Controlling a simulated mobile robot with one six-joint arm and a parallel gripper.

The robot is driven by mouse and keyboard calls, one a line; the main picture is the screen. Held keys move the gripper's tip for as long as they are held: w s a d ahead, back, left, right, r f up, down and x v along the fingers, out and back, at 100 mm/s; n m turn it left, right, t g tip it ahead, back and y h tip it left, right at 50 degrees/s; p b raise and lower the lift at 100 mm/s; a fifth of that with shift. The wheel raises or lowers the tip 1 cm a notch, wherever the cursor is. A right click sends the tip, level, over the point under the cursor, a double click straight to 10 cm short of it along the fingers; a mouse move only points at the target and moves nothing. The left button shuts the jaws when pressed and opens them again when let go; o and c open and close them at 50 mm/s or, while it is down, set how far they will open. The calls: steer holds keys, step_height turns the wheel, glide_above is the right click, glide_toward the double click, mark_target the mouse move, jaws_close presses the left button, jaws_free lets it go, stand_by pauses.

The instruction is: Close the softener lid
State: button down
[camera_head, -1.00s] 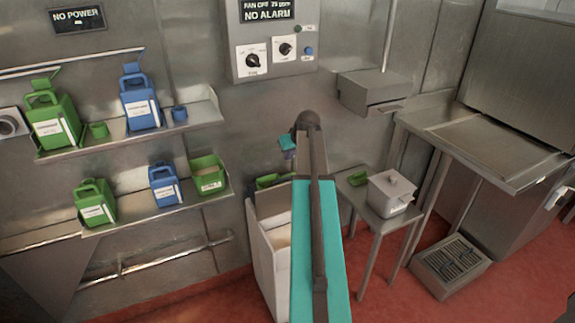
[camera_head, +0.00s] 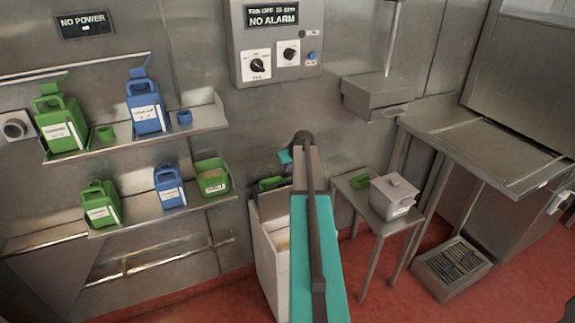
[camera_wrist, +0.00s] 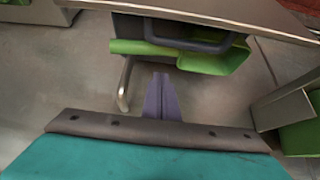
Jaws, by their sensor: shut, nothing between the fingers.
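Several jugs stand on two wall shelves in the head view. A blue jug (camera_head: 146,113) and a green jug (camera_head: 60,124) are on the upper shelf, each with a raised flap above it. A smaller blue jug (camera_head: 168,187) and green jug (camera_head: 101,204) are on the lower shelf, without a raised flap. The labels are too small to read, so I cannot tell which is the softener. My gripper (camera_wrist: 162,82) is shut and empty in the wrist view, just short of a green container (camera_wrist: 185,58) with a dark handle, in the picture. The arm hides it in the head view.
An open green box (camera_head: 211,182) sits at the lower shelf's right end. A white bin (camera_head: 268,262) is beside my arm. A control box (camera_head: 277,42) hangs above. Red floor is clear in front.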

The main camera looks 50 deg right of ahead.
mark_target(290, 180)
steer(key=shift+s+a+f+p, duration=0.2)
steer(key=shift+s+a+p, duration=0.05)
steer(key=shift+s, duration=0.3)
steer(key=shift+s+a+f+p, duration=0.2)
steer(key=shift+s, duration=0.4)
steer(key=shift+s+a+f+p, duration=0.2)
steer(key=shift+s+a+p, duration=0.05)
steer(key=shift+s, duration=0.3)
steer(key=shift+a, duration=0.3)
steer(key=shift+d, duration=0.2)
steer(key=shift+f, duration=0.1)
steer(key=shift+a+b, duration=0.2)
steer(key=shift+b, duration=0.25)
